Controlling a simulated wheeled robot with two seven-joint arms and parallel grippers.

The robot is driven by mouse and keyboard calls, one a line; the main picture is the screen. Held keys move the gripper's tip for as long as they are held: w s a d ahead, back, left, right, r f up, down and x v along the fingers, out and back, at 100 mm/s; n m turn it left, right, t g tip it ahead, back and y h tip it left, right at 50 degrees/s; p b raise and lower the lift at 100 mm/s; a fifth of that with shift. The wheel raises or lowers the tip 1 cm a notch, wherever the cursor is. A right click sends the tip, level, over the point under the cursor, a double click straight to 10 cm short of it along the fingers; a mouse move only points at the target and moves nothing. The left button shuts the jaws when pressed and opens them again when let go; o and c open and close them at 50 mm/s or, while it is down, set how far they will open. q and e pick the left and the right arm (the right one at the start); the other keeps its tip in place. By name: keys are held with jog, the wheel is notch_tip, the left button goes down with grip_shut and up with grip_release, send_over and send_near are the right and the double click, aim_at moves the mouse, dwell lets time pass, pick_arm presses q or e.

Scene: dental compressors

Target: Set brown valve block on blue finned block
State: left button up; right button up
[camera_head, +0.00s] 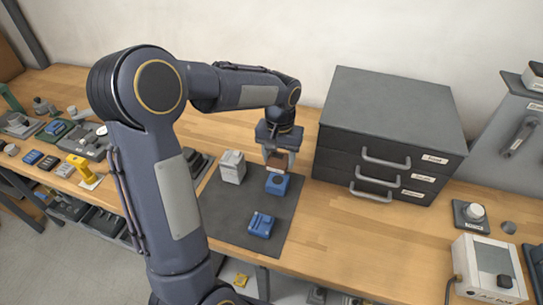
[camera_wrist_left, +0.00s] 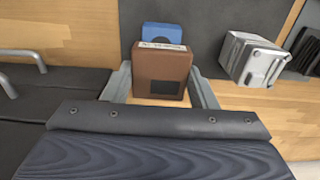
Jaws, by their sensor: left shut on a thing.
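The brown valve block (camera_head: 279,160) is between the fingers of my left gripper (camera_head: 278,158), which is shut on it above the dark mat. In the left wrist view the brown block (camera_wrist_left: 161,75) fills the space between the two grey fingers. A blue block (camera_head: 277,184) stands on the mat just below and in front of it. In the wrist view a blue block (camera_wrist_left: 166,32) shows beyond the brown block, partly hidden by it. A second, lower blue block (camera_head: 261,225) lies nearer the mat's front. I cannot tell for sure which one is finned. My right gripper is out of view.
A light grey block (camera_head: 232,167) stands left of the blue block on the dark mat (camera_head: 225,205). A dark drawer cabinet (camera_head: 385,135) stands close to the right of the gripper. Several small parts lie on the table's left end.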

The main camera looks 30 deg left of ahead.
pick_arm(q)
jog(key=b, duration=0.3)
send_over(278, 180)
jog(key=shift+f, duration=2.15)
jog(key=shift+f+b, duration=0.2)
jog(key=shift+b, duration=0.1)
jog(key=shift+f+b, duration=0.4)
jog(key=shift+f, duration=0.25)
dwell(0.5)
jog(key=o, duration=1.2)
jog(key=shift+o, duration=0.2)
jog(key=shift+f, duration=0.1)
jog(key=o, duration=0.4)
jog(key=shift+c, duration=0.2)
